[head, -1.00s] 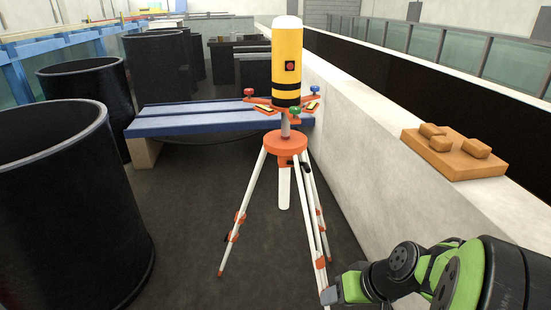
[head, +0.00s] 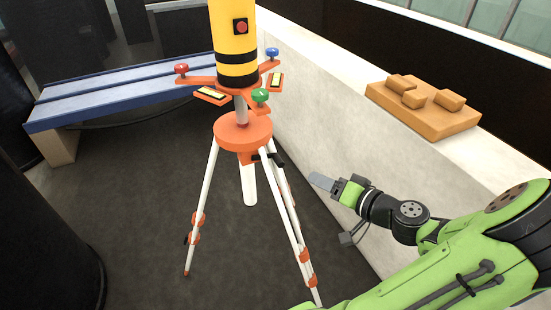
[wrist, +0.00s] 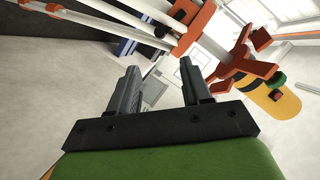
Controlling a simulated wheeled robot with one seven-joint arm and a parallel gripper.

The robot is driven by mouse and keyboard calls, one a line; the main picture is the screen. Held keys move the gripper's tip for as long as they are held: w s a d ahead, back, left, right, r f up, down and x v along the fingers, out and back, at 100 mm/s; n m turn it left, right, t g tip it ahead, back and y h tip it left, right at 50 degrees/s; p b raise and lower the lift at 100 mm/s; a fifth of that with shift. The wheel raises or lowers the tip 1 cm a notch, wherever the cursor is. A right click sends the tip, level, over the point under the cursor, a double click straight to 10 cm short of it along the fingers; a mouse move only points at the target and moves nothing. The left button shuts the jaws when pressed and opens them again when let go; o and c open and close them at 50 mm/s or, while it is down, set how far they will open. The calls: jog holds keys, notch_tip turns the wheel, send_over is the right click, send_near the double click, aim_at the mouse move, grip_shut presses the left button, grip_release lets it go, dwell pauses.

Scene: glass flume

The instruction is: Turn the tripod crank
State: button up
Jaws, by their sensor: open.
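The tripod (head: 243,133) stands on the dark floor with an orange head and white legs with orange clamps. Its small black crank (head: 272,158) sticks out from the right side below the head. A yellow and black cylinder (head: 236,45) with a red button sits on top. My gripper (head: 322,182) is to the right of the crank and a little lower, apart from it. In the wrist view the gripper (wrist: 158,66) is open and empty. There the black crank (wrist: 181,11) shows near the top edge, beyond the fingertips, beside the orange tripod head (wrist: 196,30).
A pale wall ledge (head: 330,90) runs along the right, with an orange-brown block plate (head: 440,122) on it. A blue bench (head: 120,92) stands behind left. A large black drum (head: 45,235) is at the left. Open floor lies around the tripod legs.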

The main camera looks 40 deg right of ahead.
aim_at(284, 166)
jog(key=b+x, duration=0.1)
jog(key=x, duration=1.3)
jog(key=shift+w+f, duration=0.25)
jog(key=shift+w, duration=0.1)
jog(key=shift+a, duration=0.1)
grip_shut()
